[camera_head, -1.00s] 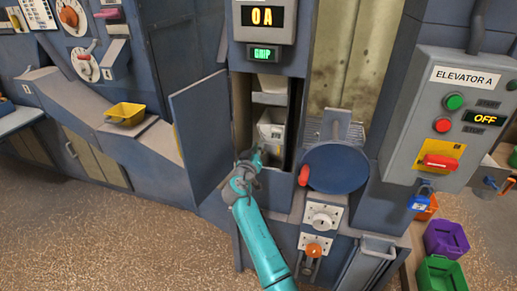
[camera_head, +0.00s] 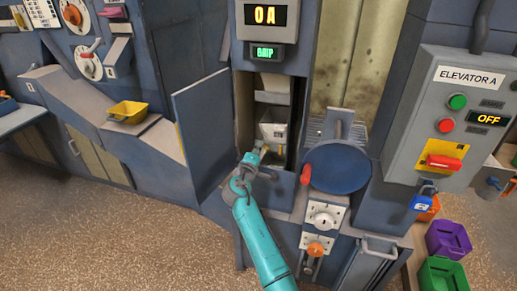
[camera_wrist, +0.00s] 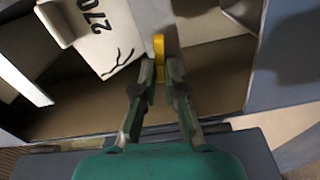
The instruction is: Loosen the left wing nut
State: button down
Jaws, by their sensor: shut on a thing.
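A yellow wing nut (camera_wrist: 159,47) stands beside the white bucket in the wrist view. My gripper (camera_wrist: 160,75) has its two fingertips closed on either side of its lower end, with a narrow gap between them. The bucket (camera_wrist: 98,38) has dark digits and a branching crack on its face. In the head view my gripper (camera_head: 261,151) reaches into the open elevator housing, below the bucket (camera_head: 273,130). The wing nut is too small to make out there. I cannot see a second wing nut.
The housing's open door (camera_head: 201,128) stands left of my arm. A blue round wheel (camera_head: 337,168) with a red handle is close on the right. The control box (camera_head: 466,120) reads OFF, with a blue padlock (camera_head: 423,199) below its red switch.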

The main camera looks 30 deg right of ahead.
jog(key=shift+a+f+n, duration=0.1)
jog(key=shift+n, duration=1)
jog(key=c, duration=1.2)
grip_release()
jog(key=shift+c, duration=0.2)
jog(key=v, duration=1.2)
